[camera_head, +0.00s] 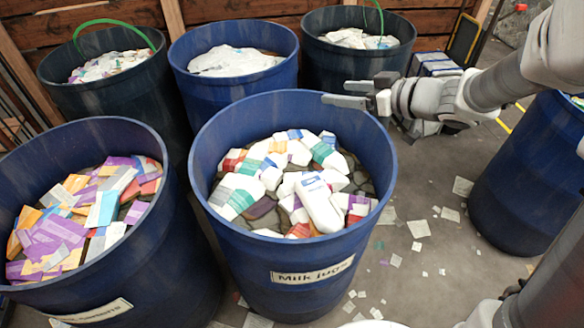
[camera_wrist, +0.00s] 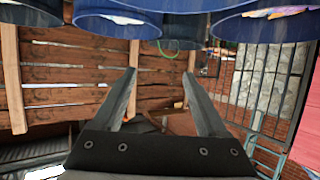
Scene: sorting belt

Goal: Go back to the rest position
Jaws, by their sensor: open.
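My gripper (camera_head: 350,93) is open and empty in the head view. It reaches in from the right, at the right rim of the blue barrel labelled "Milk jugs" (camera_head: 300,275), its fingers pointing left. White jugs with coloured labels (camera_head: 318,202) fill that barrel. In the wrist view my gripper (camera_wrist: 165,90) shows two spread fingers with nothing between them. Behind them are a wooden slat wall (camera_wrist: 75,75) and barrels that appear upside down along the top edge.
A blue barrel of coloured cartons (camera_head: 110,290) stands at the left. Dark barrel (camera_head: 115,105), blue barrel (camera_head: 235,80) and another dark barrel (camera_head: 345,65) stand behind. A further barrel (camera_head: 530,170) is at the right. Paper scraps (camera_head: 418,228) litter the floor between.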

